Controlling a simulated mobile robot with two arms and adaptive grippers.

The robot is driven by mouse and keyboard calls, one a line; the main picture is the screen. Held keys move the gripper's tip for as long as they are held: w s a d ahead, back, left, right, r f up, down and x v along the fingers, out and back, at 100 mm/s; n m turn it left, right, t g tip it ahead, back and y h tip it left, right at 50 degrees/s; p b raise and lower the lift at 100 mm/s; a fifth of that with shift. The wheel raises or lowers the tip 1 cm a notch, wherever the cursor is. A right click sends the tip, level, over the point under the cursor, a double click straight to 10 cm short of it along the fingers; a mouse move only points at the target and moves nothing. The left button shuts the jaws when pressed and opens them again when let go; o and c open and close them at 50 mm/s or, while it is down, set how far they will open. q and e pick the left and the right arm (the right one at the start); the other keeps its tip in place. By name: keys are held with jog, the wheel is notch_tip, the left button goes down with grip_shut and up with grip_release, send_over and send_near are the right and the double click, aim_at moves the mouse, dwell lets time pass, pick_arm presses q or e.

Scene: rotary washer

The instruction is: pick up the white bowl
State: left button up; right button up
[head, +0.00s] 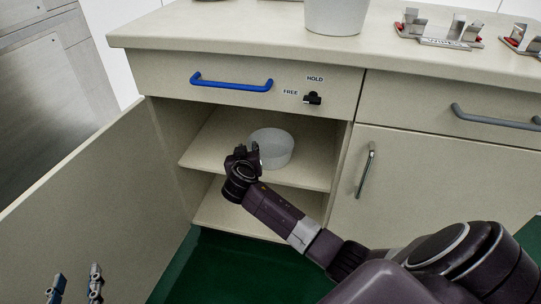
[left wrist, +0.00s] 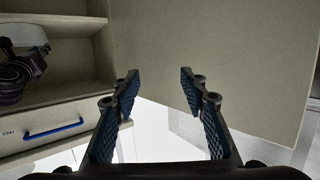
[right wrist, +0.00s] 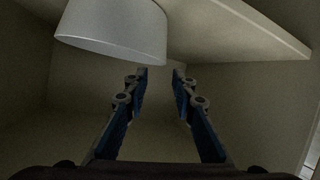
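The white bowl (head: 272,147) sits on the middle shelf (head: 215,155) inside the open cabinet. My right gripper (head: 247,151) is at the shelf, just left of and in front of the bowl, partly overlapping it in the head view. In the right wrist view the bowl (right wrist: 118,28) is at the upper left, outside the open, empty fingers (right wrist: 160,73). Whether a finger touches it cannot be told. My left gripper (head: 75,285) is open and empty, low in front of the open door. In the left wrist view its fingers (left wrist: 160,75) are apart.
The cabinet door (head: 90,190) stands open at the left. A drawer with a blue handle (head: 232,83) and a HOLD/FREE knob (head: 312,98) is above the shelf. A white container (head: 336,15) and metal fixtures (head: 440,28) are on the countertop (head: 240,40).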

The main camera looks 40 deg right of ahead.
aim_at(249, 141)
jog(key=shift+w+d+f, duration=0.25)
jog(key=shift+w, duration=0.15)
jog(key=b+x, duration=0.1)
jog(key=x, duration=0.1)
jog(key=b+x, duration=0.1)
jog(key=x, duration=0.1)
jog(key=shift+w+f, duration=0.2)
jog(key=shift+f, duration=0.25)
jog(key=shift+d, duration=0.1)
pick_arm(q)
notch_tip(249, 141, up, 13)
jog(key=d+t+h, duration=0.1)
jog(key=t+h, duration=0.1)
jog(key=t, duration=0.4)
jog(key=shift+s+d+r+t, duration=0.15)
jog(key=shift+d+r+t, duration=0.05)
jog(key=shift+d+t, duration=0.2)
pick_arm(e)
grip_shut()
